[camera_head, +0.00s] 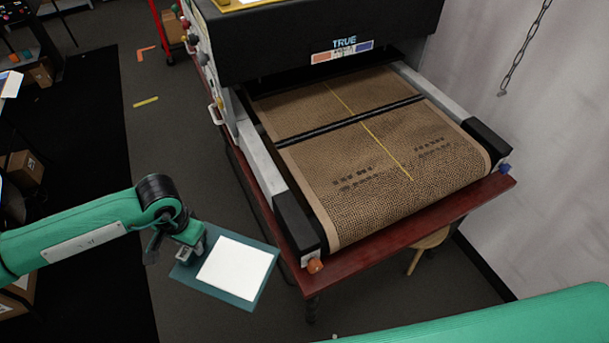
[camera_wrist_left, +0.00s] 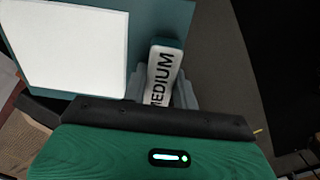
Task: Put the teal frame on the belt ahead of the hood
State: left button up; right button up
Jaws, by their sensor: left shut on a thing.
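The teal frame (camera_head: 212,287) is a flat teal sheet with a white rectangle on it. It hangs in the air to the left of the belt's front end, over the floor. My left gripper (camera_head: 188,252) is shut on its upper left edge. In the left wrist view the teal frame (camera_wrist_left: 150,14) fills the upper left, and a white tag reading "MEDIUM" (camera_wrist_left: 162,72) lies by the gripper (camera_wrist_left: 162,98). The belt (camera_head: 400,165) is a brown mesh running under the dark hood (camera_head: 320,35). My right gripper is not in view.
A dark cross bar (camera_head: 350,121) spans the belt, and a yellow line runs along it. The red table (camera_head: 420,225) carries the dryer, with an orange knob (camera_head: 314,265) at its near corner. A wooden stool (camera_head: 428,240) stands below. The belt's front part is bare.

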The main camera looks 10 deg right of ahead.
aim_at(377, 150)
jog(key=l+u, duration=0.2)
jog(key=l, duration=0.5)
jog(key=l+u, duration=0.15)
jog(key=l, duration=0.55)
jog(key=k+l+u, duration=0.2)
jog(key=l, duration=0.45)
jog(key=i+l, duration=0.05)
jog(key=i, duration=0.05)
